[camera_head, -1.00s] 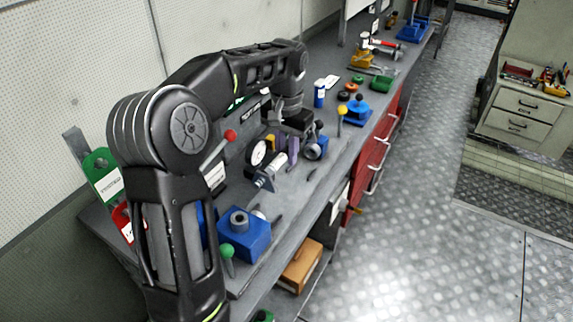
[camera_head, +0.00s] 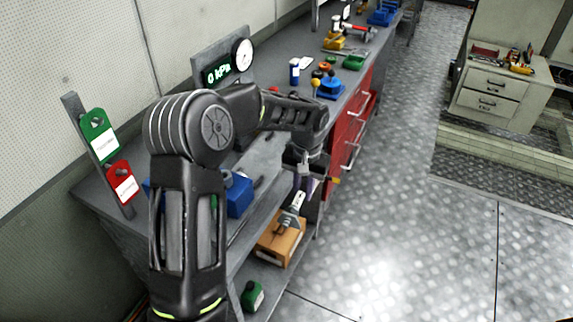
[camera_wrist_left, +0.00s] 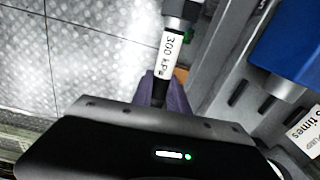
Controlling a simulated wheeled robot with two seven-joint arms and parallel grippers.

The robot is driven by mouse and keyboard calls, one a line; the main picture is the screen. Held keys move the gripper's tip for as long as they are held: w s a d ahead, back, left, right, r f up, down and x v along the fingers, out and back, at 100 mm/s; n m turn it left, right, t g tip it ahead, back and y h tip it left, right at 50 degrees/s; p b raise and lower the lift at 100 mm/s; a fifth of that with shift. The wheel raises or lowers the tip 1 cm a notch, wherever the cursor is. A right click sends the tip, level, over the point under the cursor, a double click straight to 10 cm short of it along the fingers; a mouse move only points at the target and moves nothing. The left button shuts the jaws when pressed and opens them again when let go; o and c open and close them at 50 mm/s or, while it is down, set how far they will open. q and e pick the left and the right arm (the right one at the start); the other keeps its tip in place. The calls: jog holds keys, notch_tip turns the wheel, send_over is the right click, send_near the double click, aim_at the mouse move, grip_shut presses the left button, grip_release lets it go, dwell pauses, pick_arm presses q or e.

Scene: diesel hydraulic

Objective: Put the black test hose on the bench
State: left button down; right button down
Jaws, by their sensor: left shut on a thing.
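My left gripper (camera_head: 306,187), with purple fingers, is shut on a dark, tube-like piece with a white label (camera_head: 292,210), which appears to be the black test hose. In the left wrist view the label on this piece (camera_wrist_left: 170,48) reads "300 kPa". The piece hangs tilted below the fingers, just off the bench's front edge and apart from the bench top. The bench (camera_head: 262,158) is grey, and my left arm hides part of its top. My right gripper is not in view.
A blue block (camera_head: 238,196) stands on the bench near my arm. A gauge (camera_head: 242,54) and a "0 kPa" display (camera_head: 217,73) stand at the back. A cardboard box (camera_head: 278,243) and a green container (camera_head: 252,295) are below. Red drawers (camera_head: 352,122) front the bench.

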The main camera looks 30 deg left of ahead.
pick_arm(q)
jog(key=s+d+f+m+b, duration=0.2)
jog(key=s+d+f, duration=0.3)
jog(key=d+f, duration=0.6)
notch_tip(320, 180, down, 2)
jog(key=shift+d+f, duration=0.1)
jog(key=shift+d, duration=0.15)
jog(key=shift+w, duration=0.1)
